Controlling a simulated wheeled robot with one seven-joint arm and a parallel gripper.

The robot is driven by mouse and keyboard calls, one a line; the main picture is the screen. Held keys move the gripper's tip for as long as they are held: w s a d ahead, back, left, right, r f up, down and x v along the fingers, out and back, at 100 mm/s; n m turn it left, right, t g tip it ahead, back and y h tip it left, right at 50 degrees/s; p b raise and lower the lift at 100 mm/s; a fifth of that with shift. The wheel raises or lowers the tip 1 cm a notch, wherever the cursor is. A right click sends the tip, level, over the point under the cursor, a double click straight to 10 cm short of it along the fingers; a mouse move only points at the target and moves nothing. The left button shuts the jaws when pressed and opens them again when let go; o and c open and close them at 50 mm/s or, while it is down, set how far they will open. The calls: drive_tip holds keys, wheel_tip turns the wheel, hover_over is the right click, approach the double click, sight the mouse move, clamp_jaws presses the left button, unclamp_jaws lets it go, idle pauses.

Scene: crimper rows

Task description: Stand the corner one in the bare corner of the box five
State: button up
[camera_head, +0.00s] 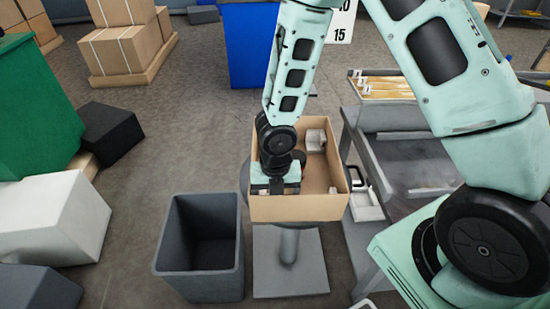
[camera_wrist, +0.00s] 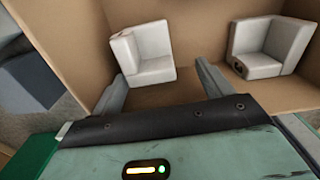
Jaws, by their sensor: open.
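The open cardboard box (camera_head: 292,208) stands on a grey pedestal. My gripper (camera_head: 273,187) is down inside its near left part, and the arm hides much of that part. In the wrist view my gripper (camera_wrist: 160,72) is open, its two fingers apart. A white L-shaped corner piece (camera_wrist: 145,58) stands in the box just beyond and between the fingertips; I cannot tell whether they touch it. A second white corner piece (camera_wrist: 272,48) stands in another corner to the right. In the head view a white corner piece (camera_head: 315,140) shows at the far right corner.
An empty grey bin (camera_head: 203,243) is at the front left. A blue container (camera_head: 250,45) stands behind.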

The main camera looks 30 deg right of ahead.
wheel_tip(320, 180, up, 16)
drive_tip(key=p, duration=0.6)
drive_tip(key=shift+f, duration=0.2)
